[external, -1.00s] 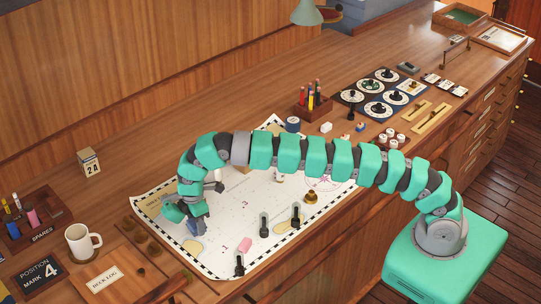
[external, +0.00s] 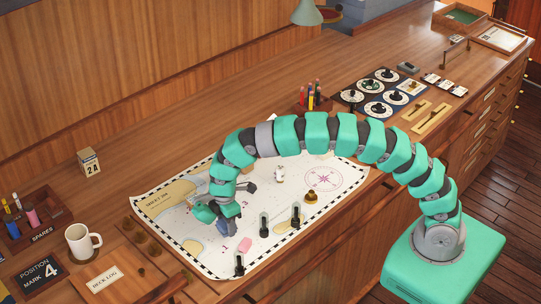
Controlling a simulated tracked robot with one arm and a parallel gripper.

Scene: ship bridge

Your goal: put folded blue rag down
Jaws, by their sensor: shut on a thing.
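My gripper (external: 221,217) points down over the left part of the paper chart (external: 165,234). It is shut on the folded blue rag (external: 223,227), a small blue piece showing just below the jaws. The jaws hide part of the rag. I cannot tell whether the rag touches the chart or hangs a little above it.
A pink eraser-like block (external: 244,245) lies right of the rag. Dark upright pieces (external: 239,264) and a brass weight (external: 311,196) stand on the chart. A white mug (external: 82,242) and the deck log (external: 106,279) are to the left. Pens stand in a wooden holder (external: 315,101).

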